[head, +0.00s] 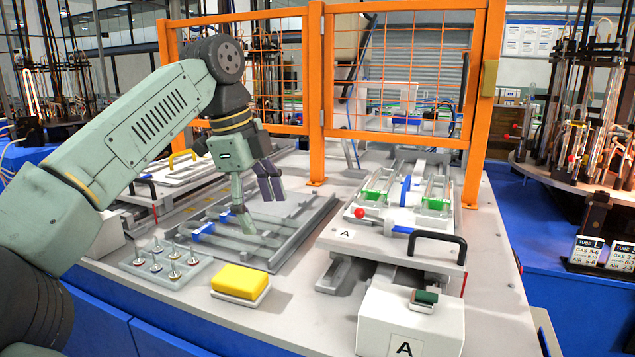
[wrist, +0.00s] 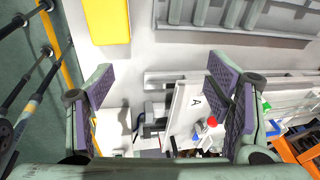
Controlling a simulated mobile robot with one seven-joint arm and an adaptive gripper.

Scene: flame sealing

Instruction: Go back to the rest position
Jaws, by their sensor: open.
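My gripper (head: 258,198) hangs from the green arm over the grey railed fixture (head: 310,222) in the middle of the table. Its fingers point down. In the wrist view my gripper (wrist: 160,88) has its two purple-padded fingers wide apart with nothing between them. The wrist view looks down past the fingers to the white plate marked A (wrist: 186,108) and its red ball knob (wrist: 212,122). In the head view that red knob (head: 359,213) sits on the right-hand fixture.
A yellow sponge (head: 240,281) and a plate of upright pegs (head: 165,262) lie at the table's front left. A white box marked A (head: 410,322) stands at the front right. A black handle (head: 437,240) rises behind it. An orange mesh fence (head: 314,100) closes the back.

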